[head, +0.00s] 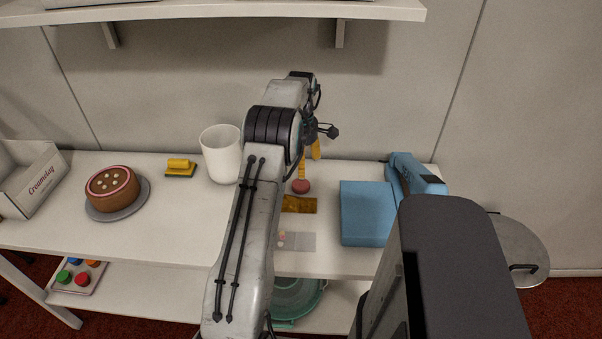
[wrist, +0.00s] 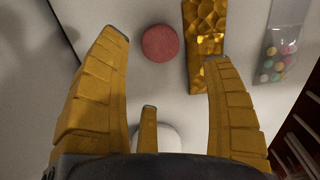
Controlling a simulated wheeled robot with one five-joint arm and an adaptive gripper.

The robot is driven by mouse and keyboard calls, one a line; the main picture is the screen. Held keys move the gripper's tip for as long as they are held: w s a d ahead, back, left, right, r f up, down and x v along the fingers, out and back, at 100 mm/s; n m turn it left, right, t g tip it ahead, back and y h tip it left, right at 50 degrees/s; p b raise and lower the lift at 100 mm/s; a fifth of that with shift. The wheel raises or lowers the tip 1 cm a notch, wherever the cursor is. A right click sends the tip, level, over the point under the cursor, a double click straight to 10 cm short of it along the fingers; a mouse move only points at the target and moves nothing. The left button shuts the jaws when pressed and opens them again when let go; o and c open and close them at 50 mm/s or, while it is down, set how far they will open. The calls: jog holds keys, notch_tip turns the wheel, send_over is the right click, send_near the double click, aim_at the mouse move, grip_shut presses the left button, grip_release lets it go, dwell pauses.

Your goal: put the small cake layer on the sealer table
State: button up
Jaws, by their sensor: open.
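The small cake layer, a reddish-pink disc (head: 301,187), lies on the white worktable. In the wrist view the disc (wrist: 160,42) lies ahead between the tips of my spread fingers. My gripper (head: 307,165) points down just above it, and its fingers are open and empty in the wrist view (wrist: 168,46). I cannot tell whether a fingertip touches the disc. The blue sealer (head: 420,176) stands to the right, with a flat light-blue table (head: 368,213) beside it. The top of that table looks bare. My arm hides part of the worktable.
A gold sheet (head: 299,204) and a clear bag of candies (head: 296,241) lie close in front of the disc. A white tub (head: 221,154), a yellow block (head: 180,168) and a brown cake (head: 111,189) on a turntable stand left. A shelf (head: 240,10) hangs above.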

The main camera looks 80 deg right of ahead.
jog(key=shift+r, duration=1.65)
jog(key=w+a+r, duration=0.3)
jog(key=w+a, duration=0.1)
jog(key=w, duration=0.4)
jog(key=w+a+r+h, duration=0.1)
jog(key=w+a+r, duration=0.35)
jog(key=w, duration=0.25)
jog(key=w+a+r, duration=0.3)
jog(key=w+a, duration=0.2)
jog(key=w, duration=0.3)
jog(key=w+a+r+t, duration=0.15)
jog(key=w+a, duration=0.25)
jog(key=a, duration=0.4)
jog(key=w+a+r, duration=0.2)
jog(key=w+a, duration=0.1)
jog(key=a, duration=0.5)
jog(key=s+a+m+t, duration=0.1)
jog(key=s+a, duration=0.1)
jog(key=a, duration=0.8)
jog(key=s+a, duration=0.2)
jog(key=a, duration=0.7)
jog(key=s+a+f+y, duration=0.1)
jog(key=s+a+f, duration=0.2)
jog(key=s+a, duration=0.3)
jog(key=shift+a+f+m+t, duration=0.4)
jog(key=shift+a+t, duration=0.05)
jog(key=shift+a, duration=0.2)
